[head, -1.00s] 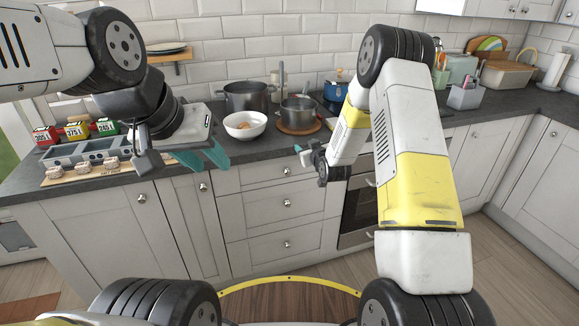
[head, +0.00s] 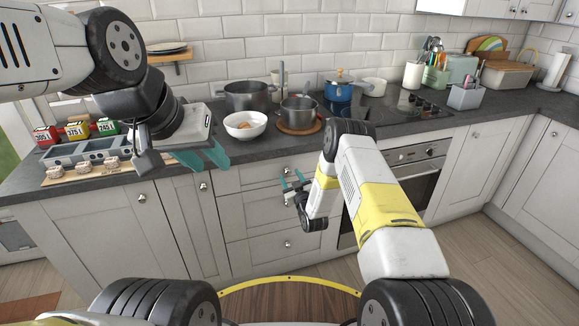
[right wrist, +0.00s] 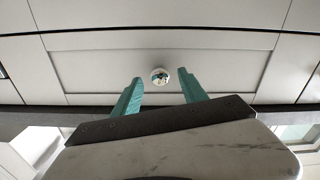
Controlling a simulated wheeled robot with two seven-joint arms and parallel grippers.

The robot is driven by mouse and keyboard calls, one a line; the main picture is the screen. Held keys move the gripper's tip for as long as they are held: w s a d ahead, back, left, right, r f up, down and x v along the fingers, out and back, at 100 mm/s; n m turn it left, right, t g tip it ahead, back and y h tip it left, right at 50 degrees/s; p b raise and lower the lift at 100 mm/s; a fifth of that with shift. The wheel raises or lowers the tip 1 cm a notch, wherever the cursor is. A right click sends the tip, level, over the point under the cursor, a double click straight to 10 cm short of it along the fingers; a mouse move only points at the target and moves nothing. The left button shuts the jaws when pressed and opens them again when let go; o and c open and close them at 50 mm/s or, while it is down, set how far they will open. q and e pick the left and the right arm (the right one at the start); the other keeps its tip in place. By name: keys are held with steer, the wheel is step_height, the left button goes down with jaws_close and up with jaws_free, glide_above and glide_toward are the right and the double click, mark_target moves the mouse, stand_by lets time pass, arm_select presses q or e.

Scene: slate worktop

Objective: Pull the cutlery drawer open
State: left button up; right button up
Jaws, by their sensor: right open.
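The drawer stack is in the middle of the head view, below the worktop. Its top drawer (head: 258,181) looks shut, and I cannot tell whether it is the cutlery drawer. My right gripper (head: 292,178) is open and empty in front of this drawer, by its round knob (head: 287,170). In the right wrist view the metal knob (right wrist: 160,76) appears between the two teal fingertips of the right gripper (right wrist: 160,79). I cannot tell whether they touch it. My left gripper (head: 212,166) looks open and empty, high at the left near the worktop's front edge.
A white bowl (head: 245,126), pots and a blue pot (head: 338,92) stand on the worktop (head: 230,158). A grey divided tray (head: 92,150) and small tins are at the left. An oven (head: 421,165) is right of the drawers. Open floor lies in front.

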steer(key=shift+w+a, duration=0.25)
steer(key=shift+w, duration=0.4)
jaws_close()
stand_by(1.0)
